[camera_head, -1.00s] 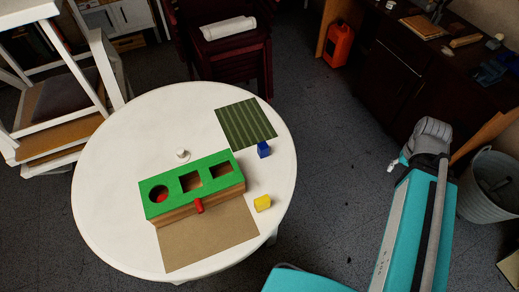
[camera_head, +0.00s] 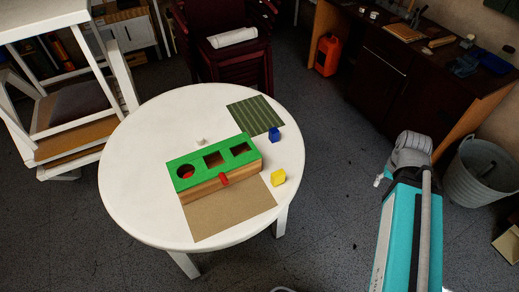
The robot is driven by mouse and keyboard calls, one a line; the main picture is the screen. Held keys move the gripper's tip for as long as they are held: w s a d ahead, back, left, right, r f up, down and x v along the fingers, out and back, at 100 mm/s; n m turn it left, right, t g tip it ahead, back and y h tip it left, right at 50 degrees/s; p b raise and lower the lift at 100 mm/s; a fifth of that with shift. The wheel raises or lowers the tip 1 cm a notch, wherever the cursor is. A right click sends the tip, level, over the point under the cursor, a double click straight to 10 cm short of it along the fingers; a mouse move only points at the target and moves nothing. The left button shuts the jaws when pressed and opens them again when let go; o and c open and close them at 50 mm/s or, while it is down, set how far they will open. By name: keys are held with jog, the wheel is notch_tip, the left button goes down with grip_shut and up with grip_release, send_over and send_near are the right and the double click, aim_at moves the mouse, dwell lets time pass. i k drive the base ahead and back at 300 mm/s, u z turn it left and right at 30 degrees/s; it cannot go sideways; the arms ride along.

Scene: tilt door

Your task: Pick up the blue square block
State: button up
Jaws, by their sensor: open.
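The blue square block (camera_head: 274,135) stands on the white round table (camera_head: 130,205), near its right edge. It is just off the lower right corner of a green striped mat (camera_head: 256,114). A yellow block (camera_head: 278,177) stands closer to me, near the table's edge. A wooden box with a green top (camera_head: 190,160) has a round hole and two squarish holes, and a red piece (camera_head: 224,179) at its front. My arm shows at the right, well apart from the table and the blue block. I cannot make out my gripper's fingers in this view.
A brown mat (camera_head: 228,210) lies in front of the box, and a small white knob-like thing (camera_head: 201,141) behind it. A white chair (camera_head: 75,110) stands left, dark red stacked chairs (camera_head: 225,65) behind. A metal bucket (camera_head: 484,172) stands right.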

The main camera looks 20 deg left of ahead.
aim_at(274, 132)
jog(key=z, duration=0.05)
jog(key=k, duration=1.55)
jog(key=u, duration=1.05)
jog(key=i, duration=1.15)
